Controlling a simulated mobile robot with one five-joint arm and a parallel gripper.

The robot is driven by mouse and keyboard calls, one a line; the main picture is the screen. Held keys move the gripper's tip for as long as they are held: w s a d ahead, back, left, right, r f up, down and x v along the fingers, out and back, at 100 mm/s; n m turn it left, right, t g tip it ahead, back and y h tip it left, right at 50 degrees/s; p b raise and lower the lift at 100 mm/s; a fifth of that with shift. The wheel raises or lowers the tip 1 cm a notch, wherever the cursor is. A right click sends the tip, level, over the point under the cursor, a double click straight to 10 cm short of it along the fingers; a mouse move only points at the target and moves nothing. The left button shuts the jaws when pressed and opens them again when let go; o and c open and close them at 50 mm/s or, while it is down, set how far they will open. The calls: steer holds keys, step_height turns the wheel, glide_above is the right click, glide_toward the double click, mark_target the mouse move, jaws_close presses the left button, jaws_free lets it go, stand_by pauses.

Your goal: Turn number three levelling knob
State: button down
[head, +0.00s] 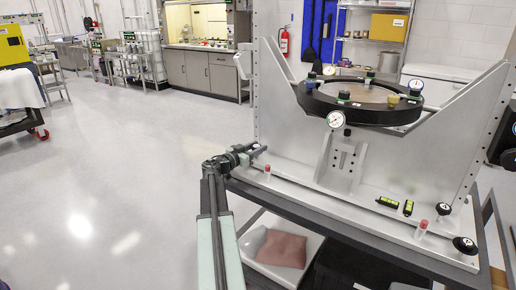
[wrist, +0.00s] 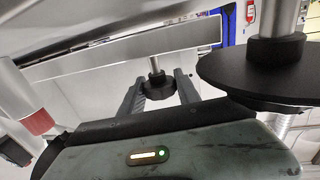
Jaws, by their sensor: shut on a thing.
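My gripper (head: 257,151) is at the left end of the mirror fixture's base plate (head: 320,195) in the head view. In the wrist view my gripper's two fingers (wrist: 158,82) stand on either side of a small black knob (wrist: 157,92) on a thin metal stem and are shut on it. No number shows on this knob. Two other black knobs, one upper (head: 444,209) and one lower (head: 464,244), sit at the right end of the base plate. In the head view my gripper largely hides the held knob.
A wide black disc (wrist: 265,75) on a metal post is close to the right finger in the wrist view. Red-capped posts (head: 267,172) and small green levels (head: 388,202) stand on the plate. A round black-rimmed mirror mount (head: 358,108) is above. Open floor lies left.

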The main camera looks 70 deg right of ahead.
steer(key=shift+m+g+y, duration=1.3)
steer(key=shift+m+g, duration=0.3)
steer(key=shift+g, duration=0.6)
steer(key=shift+s, duration=0.1)
steer(key=c, duration=0.9)
jaws_free()
steer(key=shift+o, duration=0.2)
steer(key=v, duration=0.8)
